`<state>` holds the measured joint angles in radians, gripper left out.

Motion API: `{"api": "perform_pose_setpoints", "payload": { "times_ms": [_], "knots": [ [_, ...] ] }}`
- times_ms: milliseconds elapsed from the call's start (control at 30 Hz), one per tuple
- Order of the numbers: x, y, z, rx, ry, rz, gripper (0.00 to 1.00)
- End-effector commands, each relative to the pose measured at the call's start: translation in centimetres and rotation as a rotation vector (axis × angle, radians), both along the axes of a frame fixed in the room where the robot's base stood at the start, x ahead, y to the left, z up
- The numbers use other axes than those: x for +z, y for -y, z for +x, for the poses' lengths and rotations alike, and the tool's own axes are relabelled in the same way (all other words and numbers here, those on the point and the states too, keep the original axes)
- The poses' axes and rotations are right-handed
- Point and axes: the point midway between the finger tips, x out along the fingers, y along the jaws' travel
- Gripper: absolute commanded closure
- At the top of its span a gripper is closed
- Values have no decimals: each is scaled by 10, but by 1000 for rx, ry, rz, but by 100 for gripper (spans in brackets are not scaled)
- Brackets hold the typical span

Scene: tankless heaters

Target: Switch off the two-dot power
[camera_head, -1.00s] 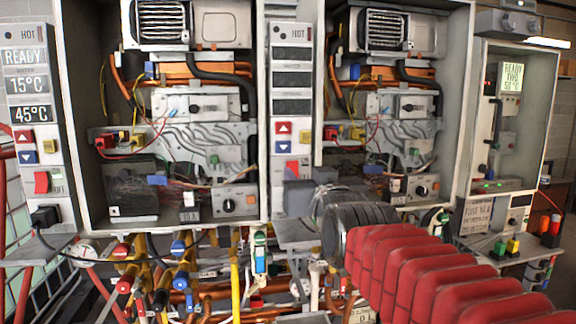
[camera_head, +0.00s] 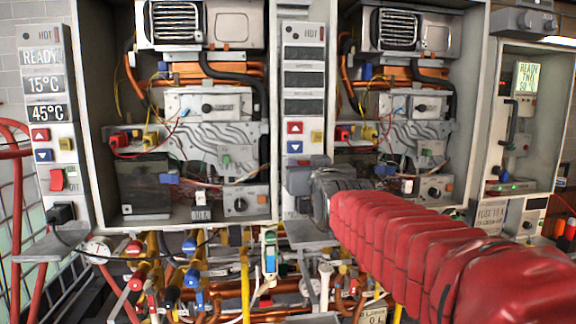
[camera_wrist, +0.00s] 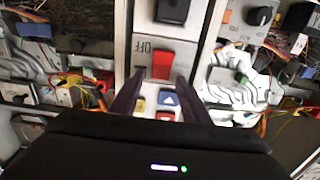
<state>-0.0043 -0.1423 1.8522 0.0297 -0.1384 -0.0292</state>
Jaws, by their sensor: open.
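The middle control panel (camera_head: 304,75) has dark screens, and my gripper (camera_head: 302,175) is in front of its lower part, hiding its red switch in the head view. In the wrist view a red rocker switch (camera_wrist: 163,62) sits on a pale panel beside upside-down OFF lettering. The two dark fingers of my gripper (camera_wrist: 158,80) are apart, one to each side of the switch's near end; I cannot tell whether they touch it. The left panel (camera_head: 45,100) has lit READY, 15°C and 45°C screens and its own red switch (camera_head: 57,180). I cannot make out dot marks.
Open heater cabinets with wires stand on both sides of the middle panel. In the wrist view a black plug (camera_wrist: 172,10) is beyond the switch, and blue (camera_wrist: 168,99) and yellow (camera_wrist: 140,105) buttons lie near the fingers. Pipes and valves (camera_head: 190,270) crowd below.

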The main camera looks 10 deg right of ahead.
Motion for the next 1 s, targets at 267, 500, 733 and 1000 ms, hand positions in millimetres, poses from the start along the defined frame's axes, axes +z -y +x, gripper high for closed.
{"api": "perform_pose_setpoints", "payload": {
  "times_ms": [267,500,733,1000],
  "knots": [
    [0,0,2,0,0,0,58],
    [0,-1,2,1,0,0,71],
    [0,-1,2,1,0,0,87],
    [0,-1,2,2,0,0,99]
  ]
}}
